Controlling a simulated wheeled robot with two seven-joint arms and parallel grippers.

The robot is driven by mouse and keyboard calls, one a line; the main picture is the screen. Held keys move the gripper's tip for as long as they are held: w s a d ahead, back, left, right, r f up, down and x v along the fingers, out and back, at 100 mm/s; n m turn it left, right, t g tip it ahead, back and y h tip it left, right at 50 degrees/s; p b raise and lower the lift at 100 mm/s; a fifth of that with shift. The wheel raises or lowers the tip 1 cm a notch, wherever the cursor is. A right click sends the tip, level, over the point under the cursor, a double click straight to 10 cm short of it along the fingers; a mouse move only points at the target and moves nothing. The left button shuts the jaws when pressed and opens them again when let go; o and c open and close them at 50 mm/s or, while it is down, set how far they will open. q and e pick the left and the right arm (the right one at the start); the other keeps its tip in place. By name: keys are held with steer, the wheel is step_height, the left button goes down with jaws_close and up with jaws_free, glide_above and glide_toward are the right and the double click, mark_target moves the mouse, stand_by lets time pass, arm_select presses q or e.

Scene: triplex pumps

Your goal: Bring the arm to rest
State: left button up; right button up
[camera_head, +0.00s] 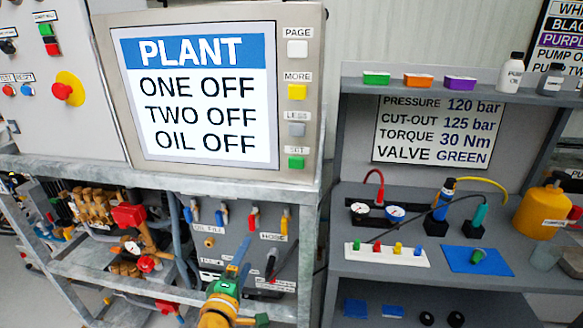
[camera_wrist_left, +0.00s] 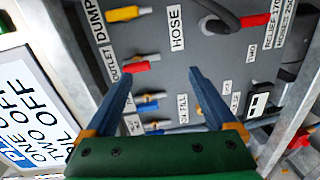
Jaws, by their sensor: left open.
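My left arm comes in at the bottom of the head view, yellow and green. Its left gripper (camera_head: 238,268) has blue fingers that point up at the grey valve panel (camera_head: 222,245). In the left wrist view the left gripper (camera_wrist_left: 160,76) is open, with its two blue fingers apart and nothing between them. The panel lies beyond the fingertips, with a yellow lever (camera_wrist_left: 124,14), a red lever (camera_wrist_left: 136,67) and a HOSE label (camera_wrist_left: 177,29). I cannot tell the exact gap to the panel. My right gripper is not in view.
A display (camera_head: 197,92) reads PLANT, ONE OFF, TWO OFF, OIL OFF above the grey frame rail (camera_head: 200,181). Pumps and pipes (camera_head: 130,220) fill the frame at left. A shelf unit (camera_head: 360,278) with gauges, a white strip and an orange container (camera_head: 540,212) stands at right.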

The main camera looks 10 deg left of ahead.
arm_select(q)
steer(key=s+d+f+m+g, duration=0.1)
steer(key=s+f+m+g, duration=0.2)
steer(key=f, duration=0.5)
steer(key=s+d+f+m+g+h, duration=0.1)
steer(key=s+f+m+g, duration=0.15)
steer(key=s+f, duration=0.4)
steer(key=s+d+f+m+g, duration=0.1)
steer(key=s+f+m+g, duration=0.15)
steer(key=f, duration=0.65)
steer(key=s+a+f+m+g, duration=0.1)
steer(key=s+f, duration=0.4)
steer(key=s, duration=0.5)
steer(key=s+a+f+m+g+y, duration=0.1)
steer(key=s+f+m+g, duration=0.3)
steer(key=s, duration=0.7)
steer(key=s+a+f+m+g+p, duration=0.1)
steer(key=s+a+f+m+g, duration=0.2)
steer(key=s+f+m, duration=0.3)
steer(key=s, duration=0.5)
steer(key=shift+y, duration=0.4)
